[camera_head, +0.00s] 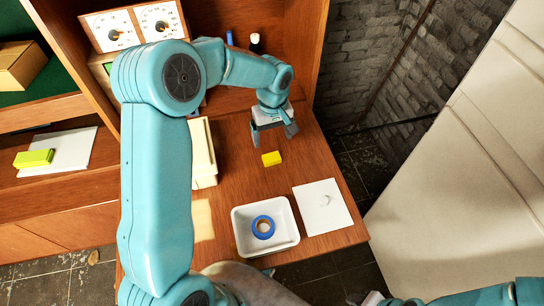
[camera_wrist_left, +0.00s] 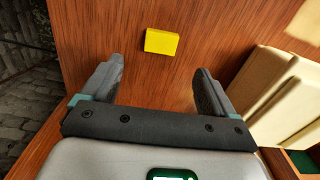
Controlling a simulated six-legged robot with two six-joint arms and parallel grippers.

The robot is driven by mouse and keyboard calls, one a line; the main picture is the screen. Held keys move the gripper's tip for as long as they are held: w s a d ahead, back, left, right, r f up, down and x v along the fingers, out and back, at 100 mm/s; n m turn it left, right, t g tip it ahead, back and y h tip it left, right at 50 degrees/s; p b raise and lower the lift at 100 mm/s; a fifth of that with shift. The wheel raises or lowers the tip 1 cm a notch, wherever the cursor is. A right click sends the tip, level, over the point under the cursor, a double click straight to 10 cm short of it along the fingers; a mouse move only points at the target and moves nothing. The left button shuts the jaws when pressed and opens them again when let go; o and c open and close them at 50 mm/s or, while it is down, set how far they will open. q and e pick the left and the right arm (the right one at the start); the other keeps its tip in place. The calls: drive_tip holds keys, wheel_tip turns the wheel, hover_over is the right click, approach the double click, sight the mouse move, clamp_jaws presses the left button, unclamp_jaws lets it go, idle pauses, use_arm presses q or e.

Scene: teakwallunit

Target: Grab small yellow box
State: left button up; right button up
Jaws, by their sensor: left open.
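The small yellow box (camera_head: 271,158) lies on the wooden desk surface in the head view. It also shows in the left wrist view (camera_wrist_left: 162,41), ahead of and between the lines of the two fingers. My left gripper (camera_head: 273,138) is open and empty, with its fingers pointing toward the desk a little behind the box. In the left wrist view my left gripper (camera_wrist_left: 160,85) has its fingers wide apart, and the box is beyond their tips, not touched. My right gripper cannot be made out; only part of a teal arm shows at the bottom right of the head view.
A white tray (camera_head: 238,240) holding a blue tape roll (camera_head: 263,227) stands nearer me. A white sheet (camera_head: 322,207) lies to its right. A cream box-like object (camera_head: 203,160) stands left of the yellow box. A yellow-green block (camera_head: 34,158) lies far left. Desk around the yellow box is clear.

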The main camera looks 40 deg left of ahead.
use_arm(q)
hover_over(271, 156)
drive_tip(key=f, duration=0.4)
drive_tip(key=shift+s+d+f, duration=0.1)
drive_tip(key=shift+s+d, duration=0.1)
drive_tip(key=shift+d, duration=0.2)
drive_tip(key=f, duration=0.3)
drive_tip(key=a+f, duration=0.1)
drive_tip(key=f, duration=0.1)
drive_tip(key=shift+w+f, duration=0.25)
drive_tip(key=shift+f, duration=0.05)
drive_tip(key=shift+d, duration=0.1)
drive_tip(key=c, duration=1.1)
